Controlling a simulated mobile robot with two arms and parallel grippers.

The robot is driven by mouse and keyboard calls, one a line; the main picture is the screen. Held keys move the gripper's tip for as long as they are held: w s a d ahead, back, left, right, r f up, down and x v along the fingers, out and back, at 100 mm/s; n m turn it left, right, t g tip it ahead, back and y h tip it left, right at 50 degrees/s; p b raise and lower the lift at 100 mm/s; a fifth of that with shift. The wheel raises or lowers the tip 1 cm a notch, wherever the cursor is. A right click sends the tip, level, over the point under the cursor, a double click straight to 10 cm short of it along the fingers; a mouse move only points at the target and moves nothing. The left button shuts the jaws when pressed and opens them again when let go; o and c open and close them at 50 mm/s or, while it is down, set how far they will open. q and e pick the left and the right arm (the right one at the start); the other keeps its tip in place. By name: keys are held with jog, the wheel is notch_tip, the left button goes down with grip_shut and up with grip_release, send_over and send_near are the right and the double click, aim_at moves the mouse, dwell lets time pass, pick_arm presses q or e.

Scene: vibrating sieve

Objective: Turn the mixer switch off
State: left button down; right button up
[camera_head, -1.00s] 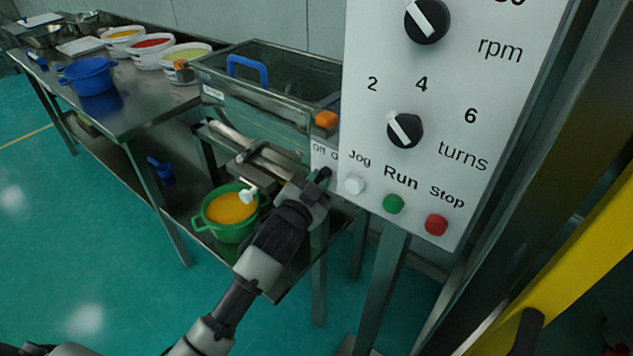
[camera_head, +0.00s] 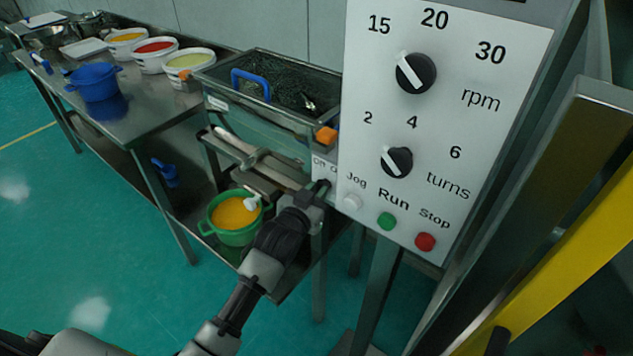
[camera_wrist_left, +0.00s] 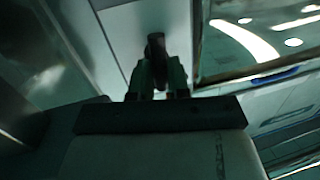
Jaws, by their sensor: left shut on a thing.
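The mixer switch (camera_head: 323,184) is a small dark knob on a narrow light panel (camera_head: 320,166) with an "Off" label, beside the larger control box. The rest of its label is hidden at the box's edge. My left gripper (camera_head: 317,192) reaches up to it from below. In the left wrist view the switch appears as a dark brownish handle (camera_wrist_left: 156,45) against a pale panel, with the two fingers of my left gripper (camera_wrist_left: 157,72) closed on it. The switch's exact setting is hard to read. My right gripper is not in view.
The control box (camera_head: 345,140) has rpm and turns dials and Jog, Run and Stop buttons, close right of my gripper. A sieve tank (camera_head: 262,125) stands behind. A green pot (camera_head: 233,238) sits on the lower shelf. A yellow post (camera_head: 560,260) is at right.

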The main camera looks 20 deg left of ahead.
pick_arm(q)
jog(key=n+p, duration=0.3)
jog(key=shift+a+r+g, duration=0.15)
jog(key=shift+r+g, duration=0.1)
jog(key=shift+g, duration=0.05)
jog(key=shift+w+a+f+n+g+h+p, duration=0.15)
jog(key=shift+n+h+p, duration=0.15)
jog(key=shift+n+p, duration=0.4)
jog(key=shift+s+d+f+n+g+h+p, duration=0.15)
jog(key=shift+n+h+p, duration=0.15)
jog(key=shift+n+p, duration=0.35)
jog(key=shift+w+a+r, duration=0.1)
jog(key=c, duration=1.1)
grip_release()
jog(key=v, duration=1.1)
jog(key=shift+b, duration=0.35)
jog(key=shift+w, duration=0.1)
